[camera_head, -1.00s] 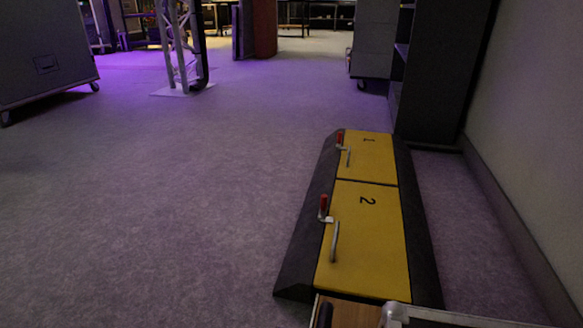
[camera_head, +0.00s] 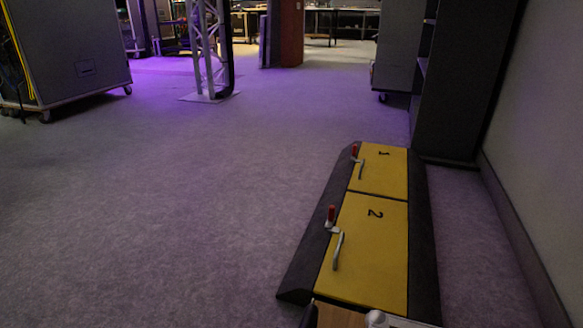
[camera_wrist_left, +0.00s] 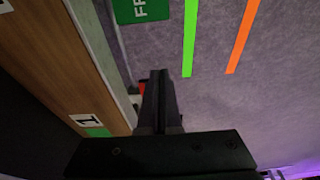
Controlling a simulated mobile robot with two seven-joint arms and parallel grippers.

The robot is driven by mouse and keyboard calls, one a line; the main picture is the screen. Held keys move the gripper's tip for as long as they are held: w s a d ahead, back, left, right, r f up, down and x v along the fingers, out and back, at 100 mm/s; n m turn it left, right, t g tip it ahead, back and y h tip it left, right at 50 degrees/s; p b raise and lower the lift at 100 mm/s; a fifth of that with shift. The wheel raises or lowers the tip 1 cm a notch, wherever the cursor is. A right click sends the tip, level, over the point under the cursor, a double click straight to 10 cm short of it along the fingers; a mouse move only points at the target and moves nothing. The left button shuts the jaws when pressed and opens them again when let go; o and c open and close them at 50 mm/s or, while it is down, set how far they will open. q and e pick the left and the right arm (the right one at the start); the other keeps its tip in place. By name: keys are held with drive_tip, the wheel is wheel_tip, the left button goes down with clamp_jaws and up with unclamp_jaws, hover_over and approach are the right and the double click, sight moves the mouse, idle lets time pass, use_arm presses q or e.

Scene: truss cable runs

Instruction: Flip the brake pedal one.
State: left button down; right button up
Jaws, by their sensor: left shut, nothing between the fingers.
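In the left wrist view my left gripper (camera_wrist_left: 159,76) is shut and empty, its fingers together over the grey floor. A small red part (camera_wrist_left: 142,87), partly hidden behind the fingers, shows just left of them; it may be the brake pedal, but I cannot tell. It is beside the edge of a wooden board (camera_wrist_left: 62,62) with a label "1" (camera_wrist_left: 87,121) above a green patch. I cannot tell whether the fingers touch the red part. No gripper shows in the head view, and my right gripper is out of view.
A black ramp (camera_head: 424,230) with yellow lids 1 (camera_head: 381,171) and 2 (camera_head: 371,243), each beside a red-handled lever, lies on the right. Green (camera_wrist_left: 190,35) and orange (camera_wrist_left: 243,35) floor strips show. A truss (camera_head: 208,50) stands farther back. Open floor lies left.

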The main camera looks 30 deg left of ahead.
use_arm(q)
drive_tip(key=s+p+v, duration=0.2)
drive_tip(key=p+v, duration=1.1)
drive_tip(key=shift+a+r, duration=0.1)
